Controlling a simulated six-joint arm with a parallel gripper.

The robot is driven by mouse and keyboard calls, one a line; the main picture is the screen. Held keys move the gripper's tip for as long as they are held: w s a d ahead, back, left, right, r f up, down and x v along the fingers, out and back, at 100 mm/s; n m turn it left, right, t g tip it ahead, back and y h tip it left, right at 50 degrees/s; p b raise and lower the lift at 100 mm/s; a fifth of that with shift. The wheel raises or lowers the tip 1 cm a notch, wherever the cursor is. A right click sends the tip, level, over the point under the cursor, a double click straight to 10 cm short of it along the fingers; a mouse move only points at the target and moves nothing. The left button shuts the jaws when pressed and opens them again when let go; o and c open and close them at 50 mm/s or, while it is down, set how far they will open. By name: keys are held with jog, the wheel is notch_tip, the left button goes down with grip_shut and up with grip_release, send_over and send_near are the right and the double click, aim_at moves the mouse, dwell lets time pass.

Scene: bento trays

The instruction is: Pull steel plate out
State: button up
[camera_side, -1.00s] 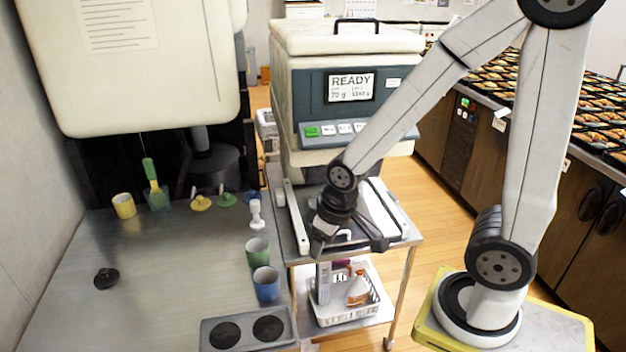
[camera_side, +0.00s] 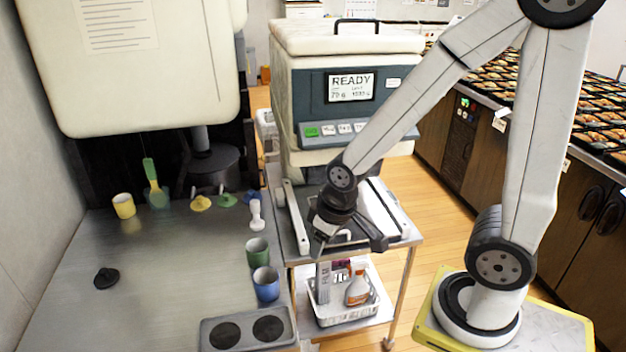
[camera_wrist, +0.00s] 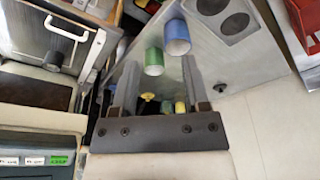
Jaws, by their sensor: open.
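The steel plate (camera_side: 376,208) lies flat between two pale rails on the cart below the machine, partly hidden by my arm. In the wrist view, a flat grey panel (camera_wrist: 32,38) with a bright bent handle (camera_wrist: 66,28) shows at the upper left; it appears to be the plate. In the wrist view my gripper (camera_wrist: 161,62) is open with nothing held between the fingers. The handle is off to the left of the fingers there. Any contact cannot be told.
The machine (camera_side: 350,115) reads READY behind the plate. Left of the cart, a steel counter (camera_side: 160,290) holds a green cup (camera_side: 257,251), a blue cup (camera_side: 266,284) and a yellow cup (camera_side: 123,206). A white basket (camera_side: 345,312) sits on the lower shelf.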

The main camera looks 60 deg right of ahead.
jog(key=shift+c, duration=0.3)
jog(key=w+d+f+n, duration=0.4)
jog(key=w+d+f, duration=0.1)
jog(key=w+d, duration=0.5)
jog(key=d+f+n, duration=0.2)
jog(key=d+f, duration=0.3)
jog(key=d, duration=0.3)
jog(key=w+d+f+n+g+h, duration=0.1)
jog(key=d+f+n, duration=0.2)
jog(key=d+f, duration=0.2)
jog(key=d, duration=0.3)
jog(key=shift+w+d+h, duration=0.15)
jog(key=shift+d+h, duration=0.1)
jog(key=shift+h, duration=0.05)
jog(key=shift+f, duration=0.15)
jog(key=shift+w+d+f, duration=0.2)
jog(key=shift+f, duration=1.05)
jog(key=shift+w+d+f, duration=0.15)
jog(key=shift+f, duration=1.05)
jog(key=shift+w+d+f, duration=0.2)
jog(key=shift+f, duration=1.05)
